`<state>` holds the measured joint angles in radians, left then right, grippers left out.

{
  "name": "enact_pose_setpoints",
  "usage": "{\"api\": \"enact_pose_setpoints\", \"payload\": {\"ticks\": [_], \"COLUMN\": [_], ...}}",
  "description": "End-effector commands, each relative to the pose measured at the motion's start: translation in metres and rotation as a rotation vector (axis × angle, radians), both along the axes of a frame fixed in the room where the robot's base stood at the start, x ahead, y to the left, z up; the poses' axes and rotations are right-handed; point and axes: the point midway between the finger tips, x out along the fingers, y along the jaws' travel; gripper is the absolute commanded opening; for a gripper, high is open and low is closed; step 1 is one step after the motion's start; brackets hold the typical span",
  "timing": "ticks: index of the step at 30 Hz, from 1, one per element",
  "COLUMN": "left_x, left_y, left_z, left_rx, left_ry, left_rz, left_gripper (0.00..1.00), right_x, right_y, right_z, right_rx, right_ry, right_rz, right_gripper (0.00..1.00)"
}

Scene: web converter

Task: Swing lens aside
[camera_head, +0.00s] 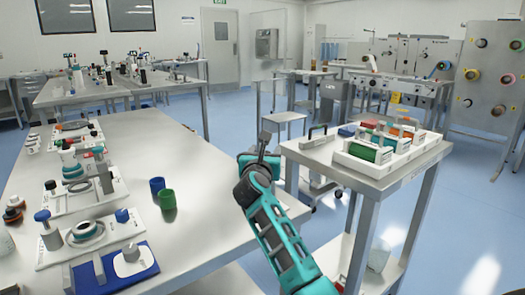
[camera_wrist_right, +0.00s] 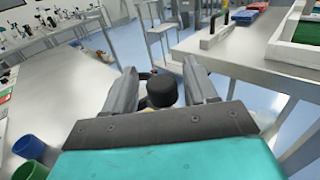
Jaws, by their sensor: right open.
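No part is plainly recognisable as the lens. Several small devices on white base plates line the left bench in the head view. The nearest plate (camera_head: 60,252) carries a flat grey ring (camera_head: 86,230) and a blue-capped post (camera_head: 45,228). My right gripper (camera_head: 262,150) is over the gap between the left bench and the right table, away from these devices. In the right wrist view its fingers (camera_wrist_right: 160,68) are apart. A dark round cap (camera_wrist_right: 162,90) shows between them; I cannot tell what it belongs to. My left gripper is not in view.
A blue cup (camera_head: 157,187) and a green cup (camera_head: 167,200) stand on the left bench (camera_head: 215,190). The right table (camera_head: 345,172) holds a white tray of coloured rolls and a carrier with a dark handle (camera_head: 318,138). The bench's right half is clear.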

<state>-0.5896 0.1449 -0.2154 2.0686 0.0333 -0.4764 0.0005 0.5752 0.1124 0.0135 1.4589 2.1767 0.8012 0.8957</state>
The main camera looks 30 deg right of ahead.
Motion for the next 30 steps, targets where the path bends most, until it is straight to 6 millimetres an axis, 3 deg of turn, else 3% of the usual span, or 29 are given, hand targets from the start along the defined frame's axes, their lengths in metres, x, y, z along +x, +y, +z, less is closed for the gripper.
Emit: {"api": "enact_pose_setpoints", "payload": {"ticks": [9,27,30], "left_x": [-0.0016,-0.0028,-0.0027], "left_y": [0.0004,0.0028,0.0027], "left_z": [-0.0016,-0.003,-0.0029], "left_rx": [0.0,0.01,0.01], "left_ry": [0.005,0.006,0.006], "left_rz": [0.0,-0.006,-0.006], "left_gripper": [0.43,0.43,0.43], "right_x": [-0.0002,-0.0002,-0.0002], "right_y": [-0.0011,-0.0012,-0.0012], "right_z": [-0.0001,0.0,0.0001], "right_rx": [0.0,0.0,0.0], "right_ry": [0.0,0.0,0.0], "right_rz": [0.0,-0.001,-0.001], "right_gripper": [0.57,0.0,0.0]}}
